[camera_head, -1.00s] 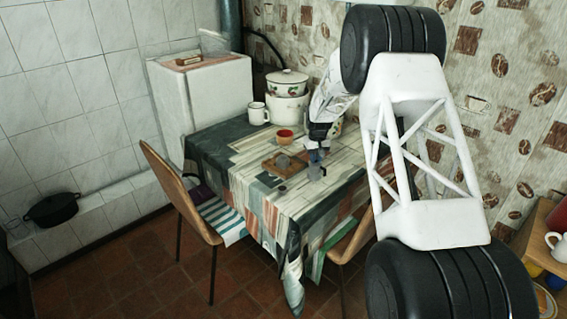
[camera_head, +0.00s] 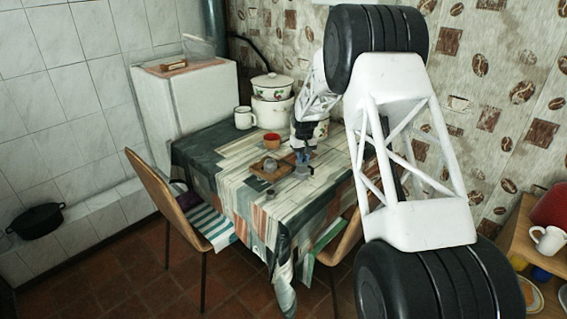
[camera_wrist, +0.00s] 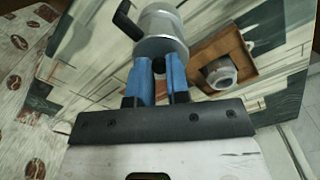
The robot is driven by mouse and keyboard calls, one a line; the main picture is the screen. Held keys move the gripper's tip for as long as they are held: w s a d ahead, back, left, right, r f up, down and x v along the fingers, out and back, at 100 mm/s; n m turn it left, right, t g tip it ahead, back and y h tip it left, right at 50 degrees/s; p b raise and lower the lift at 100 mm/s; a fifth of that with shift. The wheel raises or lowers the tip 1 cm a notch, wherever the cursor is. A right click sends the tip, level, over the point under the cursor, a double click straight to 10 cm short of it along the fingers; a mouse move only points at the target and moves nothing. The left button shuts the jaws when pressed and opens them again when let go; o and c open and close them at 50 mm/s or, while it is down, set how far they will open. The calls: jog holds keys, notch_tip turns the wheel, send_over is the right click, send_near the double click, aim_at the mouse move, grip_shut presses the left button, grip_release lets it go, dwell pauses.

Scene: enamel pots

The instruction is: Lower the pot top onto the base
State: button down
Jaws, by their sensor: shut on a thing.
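The pot top (camera_wrist: 160,22) is a grey metal body with a black handle (camera_wrist: 127,20). My gripper (camera_wrist: 160,66) has its blue fingers shut on it, at a small dark part between them. In the head view my gripper (camera_head: 302,160) hangs over the table with the grey top (camera_head: 303,172) below it, small there. A grey round piece (camera_wrist: 219,73), seemingly the base, sits in a shallow wooden tray (camera_wrist: 248,62); it also shows in the head view (camera_head: 269,165). The held top is beside the tray, apart from the base; its height is unclear.
An orange cup (camera_head: 272,143), a white mug (camera_head: 243,118) and stacked enamel pots (camera_head: 272,110) stand behind the tray on the table (camera_head: 232,180). Another pot (camera_head: 322,129) is partly hidden by my arm. A small dark piece (camera_head: 270,193) lies near the front. Chairs (camera_head: 165,200) flank the table.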

jog(key=w+a+r, duration=0.3)
jog(key=w+a, duration=0.2)
jog(key=a, duration=0.1)
jog(key=w+a+r, duration=0.4)
jog(key=a, duration=0.3)
jog(key=shift+w+a+r+n, duration=0.25)
jog(key=shift+w+n, duration=0.05)
jog(key=shift+w, duration=0.05)
jog(key=shift+f, duration=0.2)
jog(key=shift+f, duration=2)
jog(key=shift+f, duration=1.5)
dwell(1.6)
jog(key=c, duration=1)
grip_release()
jog(key=shift+r, duration=0.1)
jog(key=shift+r, duration=3.8)
